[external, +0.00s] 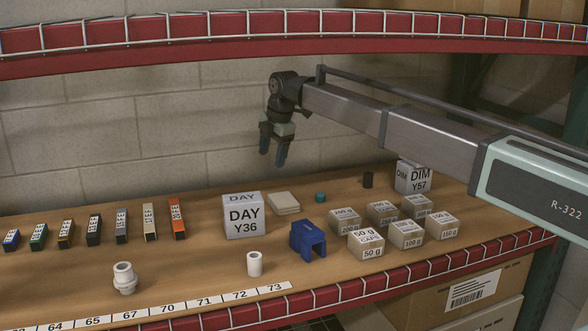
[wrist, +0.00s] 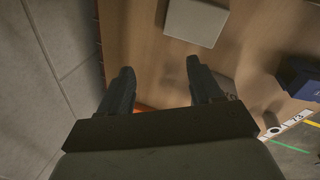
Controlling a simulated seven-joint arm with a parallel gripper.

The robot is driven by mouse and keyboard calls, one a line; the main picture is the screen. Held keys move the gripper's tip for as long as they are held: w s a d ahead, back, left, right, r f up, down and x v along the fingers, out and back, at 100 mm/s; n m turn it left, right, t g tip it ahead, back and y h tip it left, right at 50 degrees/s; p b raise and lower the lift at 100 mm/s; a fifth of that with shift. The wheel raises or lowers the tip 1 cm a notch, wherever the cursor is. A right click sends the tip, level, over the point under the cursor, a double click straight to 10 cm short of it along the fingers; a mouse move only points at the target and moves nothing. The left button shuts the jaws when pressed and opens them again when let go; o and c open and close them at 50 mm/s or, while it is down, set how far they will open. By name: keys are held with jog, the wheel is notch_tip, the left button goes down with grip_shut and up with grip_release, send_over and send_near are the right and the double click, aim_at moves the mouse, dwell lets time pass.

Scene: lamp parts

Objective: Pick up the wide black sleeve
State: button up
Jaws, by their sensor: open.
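The DAY Y36 block (external: 243,216) is below my gripper. A red shelf beam (external: 250,50) runs overhead.

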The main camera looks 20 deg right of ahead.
jog(key=w+d+g, duration=0.1)
jog(key=w+d, duration=0.2)
jog(key=d, duration=1.3)
jog(key=r+g+h, duration=0.1)
jog(key=g, duration=0.1)
send_over(369, 173)
jog(key=shift+m, duration=0.3)
jog(key=f, duration=0.8)
jog(key=shift+w+a+f, duration=0.1)
jog(key=shift+w+a, duration=0.05)
jog(key=shift+w, duration=0.25)
jog(key=shift+s+f, duration=0.2)
jog(key=shift+f, duration=1.1)
jog(key=shift+s+f, duration=0.2)
jog(key=shift+f, duration=1.1)
jog(key=shift+c, duration=0.4)
jog(key=c, duration=1)
